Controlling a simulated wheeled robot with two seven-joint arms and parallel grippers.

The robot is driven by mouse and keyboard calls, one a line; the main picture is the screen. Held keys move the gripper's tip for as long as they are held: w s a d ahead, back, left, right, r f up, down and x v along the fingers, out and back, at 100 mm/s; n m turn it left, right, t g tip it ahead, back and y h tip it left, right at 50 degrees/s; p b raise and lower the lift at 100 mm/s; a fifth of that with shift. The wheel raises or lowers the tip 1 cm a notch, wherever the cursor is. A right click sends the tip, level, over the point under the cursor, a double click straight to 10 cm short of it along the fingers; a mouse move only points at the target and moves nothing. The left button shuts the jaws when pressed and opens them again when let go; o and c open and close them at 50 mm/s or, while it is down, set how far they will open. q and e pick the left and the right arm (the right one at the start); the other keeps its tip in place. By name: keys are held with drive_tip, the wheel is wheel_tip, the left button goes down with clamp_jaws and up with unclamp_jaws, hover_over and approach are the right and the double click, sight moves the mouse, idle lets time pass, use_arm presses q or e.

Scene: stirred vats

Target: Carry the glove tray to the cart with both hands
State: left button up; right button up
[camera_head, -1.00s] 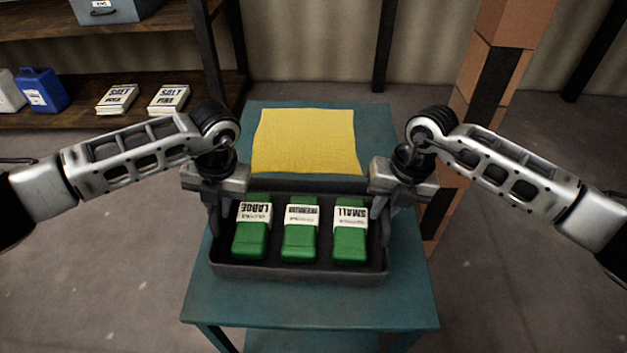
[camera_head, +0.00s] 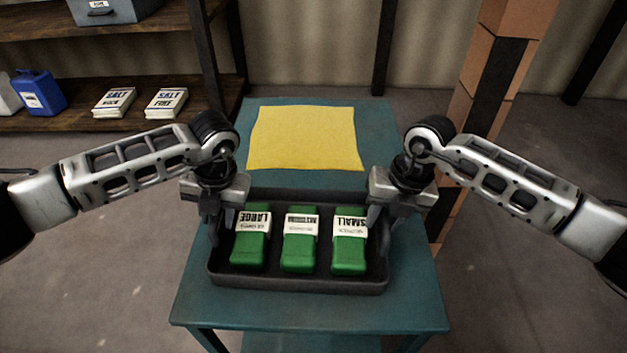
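The glove tray (camera_head: 300,285) is dark and shallow. It holds three green packs with white labels: LARGE (camera_head: 249,250), a middle one (camera_head: 299,252) whose label is hard to read, and SMALL (camera_head: 349,252). The tray is over the front half of a teal table-like cart (camera_head: 300,315); I cannot tell whether it rests on the top. My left gripper (camera_head: 222,222) is at the tray's left wall and my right gripper (camera_head: 380,222) at its right wall, both pointing down. Whether the fingers are closed on the walls is not clear.
A yellow cloth (camera_head: 304,138) lies flat on the teal top behind the tray. A stacked brown column (camera_head: 490,90) stands close behind right. A wooden shelf (camera_head: 130,125) at back left holds white packs (camera_head: 166,102) and a blue jug (camera_head: 42,92).

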use_arm(q)
drive_tip(key=shift+r, duration=0.25)
use_arm(e)
drive_tip(key=shift+r, duration=0.15)
drive_tip(key=shift+r, duration=0.25)
use_arm(q)
wheel_tip(320, 180, up, 12)
drive_tip(key=d, duration=0.2)
drive_tip(key=shift+d+f, duration=0.2)
drive_tip(key=shift+f, duration=0.05)
use_arm(e)
wheel_tip(320, 180, up, 11)
drive_tip(key=d, duration=0.2)
drive_tip(key=shift+d+r, duration=0.15)
drive_tip(key=shift+d, duration=0.05)
